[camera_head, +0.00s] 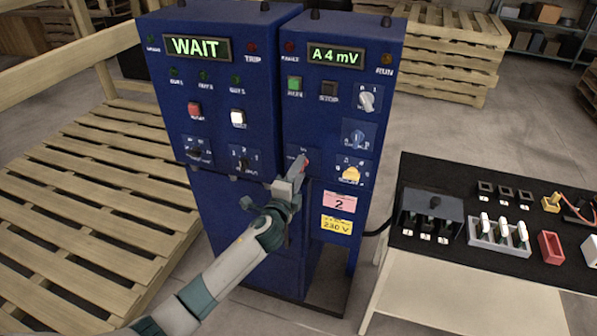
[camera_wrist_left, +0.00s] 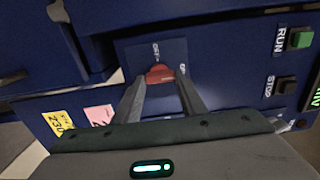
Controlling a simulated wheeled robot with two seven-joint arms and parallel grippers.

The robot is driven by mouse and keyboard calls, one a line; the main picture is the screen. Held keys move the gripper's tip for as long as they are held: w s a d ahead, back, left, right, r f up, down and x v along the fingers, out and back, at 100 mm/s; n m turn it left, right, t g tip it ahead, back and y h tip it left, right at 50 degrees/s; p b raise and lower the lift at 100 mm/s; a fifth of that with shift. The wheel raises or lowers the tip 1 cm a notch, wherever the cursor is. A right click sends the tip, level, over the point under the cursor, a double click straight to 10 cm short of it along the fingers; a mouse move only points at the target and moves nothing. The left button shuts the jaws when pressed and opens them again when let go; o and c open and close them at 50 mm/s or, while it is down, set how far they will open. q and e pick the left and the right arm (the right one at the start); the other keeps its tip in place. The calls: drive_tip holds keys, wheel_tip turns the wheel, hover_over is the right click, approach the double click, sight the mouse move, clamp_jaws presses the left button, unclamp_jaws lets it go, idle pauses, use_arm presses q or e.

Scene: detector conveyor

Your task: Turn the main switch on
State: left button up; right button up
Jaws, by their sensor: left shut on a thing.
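The main switch is a red knob (camera_head: 307,160) low on the front of the right blue cabinet (camera_head: 337,110). In the left wrist view the red knob (camera_wrist_left: 160,73) sits on a dark plate with small lettering, too small to read surely. My left gripper (camera_head: 299,170) reaches up to it from the lower left and hides part of it. In the left wrist view its two fingers (camera_wrist_left: 161,84) stand on either side of the knob and are shut on it. My right gripper is not in view.
The left cabinet's display (camera_head: 197,47) reads WAIT; the right one's display (camera_head: 336,56) reads A 4 mV. A black-topped table (camera_head: 465,265) stands at right, a wooden pallet (camera_head: 90,200) at left.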

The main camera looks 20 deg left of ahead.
use_arm(q)
drive_tip(key=o, duration=1.1)
drive_tip(key=shift+c, duration=0.2)
drive_tip(key=s+b, duration=0.4)
drive_tip(key=s, duration=1.3)
drive_tip(key=shift+s+a, duration=0.2)
drive_tip(key=shift+a, duration=0.1)
